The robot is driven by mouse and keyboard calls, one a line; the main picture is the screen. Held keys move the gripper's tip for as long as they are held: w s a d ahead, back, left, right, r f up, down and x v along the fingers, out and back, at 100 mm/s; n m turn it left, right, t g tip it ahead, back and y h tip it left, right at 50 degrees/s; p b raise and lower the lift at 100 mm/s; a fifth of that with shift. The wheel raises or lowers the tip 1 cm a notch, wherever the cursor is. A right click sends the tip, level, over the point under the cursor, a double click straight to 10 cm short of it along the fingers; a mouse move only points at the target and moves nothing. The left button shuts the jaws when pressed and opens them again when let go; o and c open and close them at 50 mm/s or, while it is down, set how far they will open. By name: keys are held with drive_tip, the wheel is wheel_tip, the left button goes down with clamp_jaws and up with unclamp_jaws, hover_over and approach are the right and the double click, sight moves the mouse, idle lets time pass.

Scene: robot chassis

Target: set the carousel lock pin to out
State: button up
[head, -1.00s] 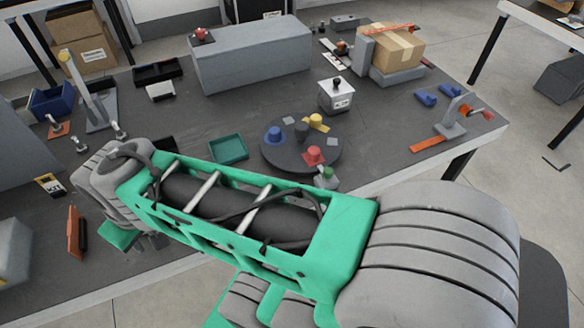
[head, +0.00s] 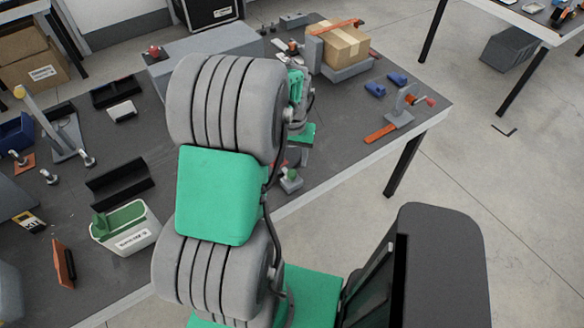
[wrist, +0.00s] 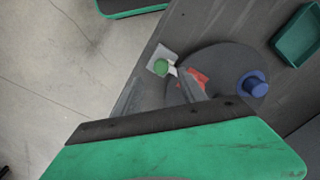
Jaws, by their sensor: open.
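The carousel (wrist: 226,62) is a dark round disc on the bench, with a blue knobbed piece (wrist: 252,84) and a red piece (wrist: 197,80) on it. Beside its rim is a small grey block with a green knob (wrist: 160,67), seemingly the lock pin. The knob also shows in the head view (head: 290,175). My gripper (wrist: 158,91) is open and empty above the bench, its grey fingers spread on either side below the knob in the wrist view. I cannot tell its height above the knob. In the head view my arm hides the carousel.
A teal tray (wrist: 298,37) lies past the carousel. A clamp with a red handle (head: 402,110) and blue blocks (head: 386,84) stand to the right. A cardboard box (head: 341,43) is behind. A white bin (head: 127,237) is at the left front. The bench ends close to the knob.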

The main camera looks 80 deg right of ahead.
sight(292, 172)
wheel_tip(292, 172, down, 7)
drive_tip(key=shift+w+f+p, duration=0.1)
drive_tip(key=shift+f+p, duration=0.1)
drive_tip(key=shift+p, duration=0.35)
drive_tip(key=shift+c, duration=0.5)
clamp_jaws()
drive_tip(key=shift+r, duration=0.1)
idle(0.5)
